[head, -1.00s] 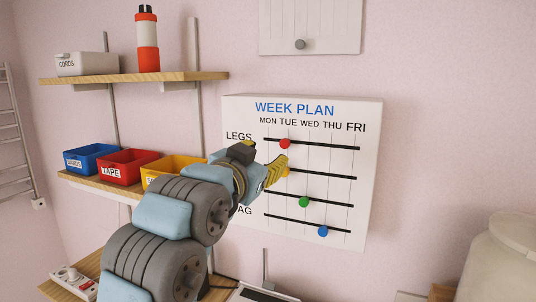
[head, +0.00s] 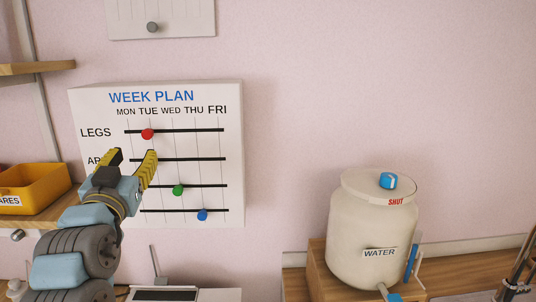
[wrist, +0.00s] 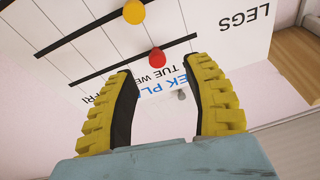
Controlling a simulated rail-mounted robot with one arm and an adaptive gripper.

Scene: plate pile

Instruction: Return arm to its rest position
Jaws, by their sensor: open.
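My gripper (head: 133,158) is in front of the left part of the white WEEK PLAN board (head: 88,108) on the wall. Its yellow ridged fingers are apart, with nothing between them; they also show spread in the wrist view (wrist: 162,70). The board has black rails with coloured beads: red (head: 147,134) on the LEGS rail, green (head: 178,190) and blue (head: 202,215) lower down. The yellow bead is hidden behind my gripper in the head view but shows in the wrist view (wrist: 134,11). My arm covers the lower left labels.
A cream WATER barrel (head: 372,235) with a blue-knobbed lid stands on a wooden block (head: 318,272) at right. A yellow bin (head: 38,185) sits at the left edge, below a wooden shelf (head: 38,68). The wall between board and barrel is bare.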

